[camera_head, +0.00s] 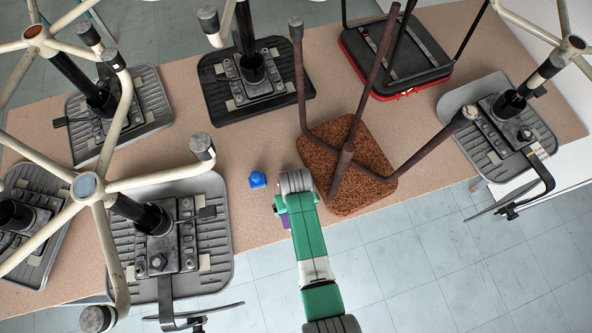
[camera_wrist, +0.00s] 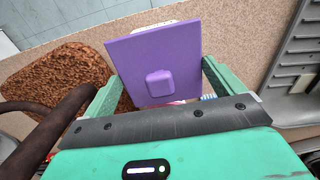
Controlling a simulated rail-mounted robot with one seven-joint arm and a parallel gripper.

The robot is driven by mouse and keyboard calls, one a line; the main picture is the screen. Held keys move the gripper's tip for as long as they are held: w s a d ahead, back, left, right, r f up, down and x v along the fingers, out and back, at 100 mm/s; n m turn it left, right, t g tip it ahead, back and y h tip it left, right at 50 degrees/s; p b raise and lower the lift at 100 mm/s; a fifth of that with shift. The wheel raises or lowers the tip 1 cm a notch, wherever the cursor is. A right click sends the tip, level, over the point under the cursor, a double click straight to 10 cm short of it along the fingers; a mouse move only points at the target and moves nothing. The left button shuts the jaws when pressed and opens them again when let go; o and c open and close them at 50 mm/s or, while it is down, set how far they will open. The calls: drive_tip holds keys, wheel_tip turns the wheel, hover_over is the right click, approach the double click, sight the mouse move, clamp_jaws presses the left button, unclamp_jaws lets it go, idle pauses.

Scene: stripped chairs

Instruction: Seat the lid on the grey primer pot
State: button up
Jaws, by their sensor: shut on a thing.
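A flat purple square lid (camera_wrist: 183,55) with a small square knob (camera_wrist: 159,83) sits between the two green fingers of my gripper (camera_wrist: 158,78) in the wrist view. My gripper is shut on this lid. In the head view my gripper (camera_head: 281,209) is over the bench's front edge, and a little purple of the lid (camera_head: 286,221) shows beside it. I cannot clearly make out the grey primer pot. A pale edge (camera_wrist: 168,26) shows just behind the lid's far side, but I cannot tell what it belongs to or whether the lid touches it.
A small blue object (camera_head: 257,181) stands on the tan bench (camera_head: 235,150), left of my gripper. A brown speckled upturned chair seat (camera_head: 350,190) is close on the right. A grey chair (camera_head: 220,225) stands to the left, its pale legs jutting up and across.

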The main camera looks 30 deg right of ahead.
drive_tip(key=shift+f+b, duration=0.75)
drive_tip(key=shift+f, duration=0.1)
drive_tip(key=o, duration=0.6)
drive_tip(key=shift+o, duration=0.2)
drive_tip(key=shift+r+p, duration=0.75)
drive_tip(key=shift+r, duration=3.2)
